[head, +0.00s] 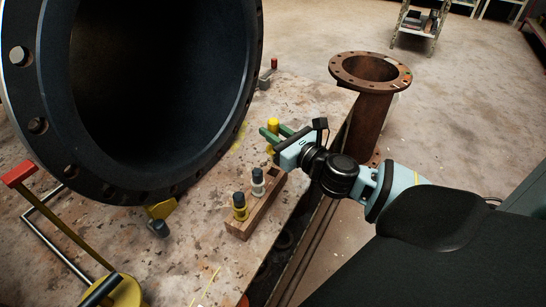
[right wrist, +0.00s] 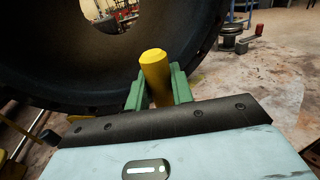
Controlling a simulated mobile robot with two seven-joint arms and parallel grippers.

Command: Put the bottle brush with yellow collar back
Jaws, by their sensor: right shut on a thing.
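My right gripper (head: 273,133) is shut on an upright yellow cylinder, which I take to be the bottle brush with yellow collar (head: 272,124). In the right wrist view its yellow end (right wrist: 155,68) stands up between the green fingers; its lower part is hidden. A long wooden block (head: 245,227) lies on the table just below the gripper. It holds a dark-topped piece with a yellow band (head: 239,206) and one with a white band (head: 257,182). A dark opening shows at its far end, close to the gripper. My left gripper is not in view.
A large dark rubber-lined pipe (head: 215,160) with a bolted flange fills the left, close to the gripper. A rusty flanged pipe (head: 365,115) stands beyond the table's right edge. A red-ended tool (head: 18,172) lies at left. The table front (head: 205,265) has clear room.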

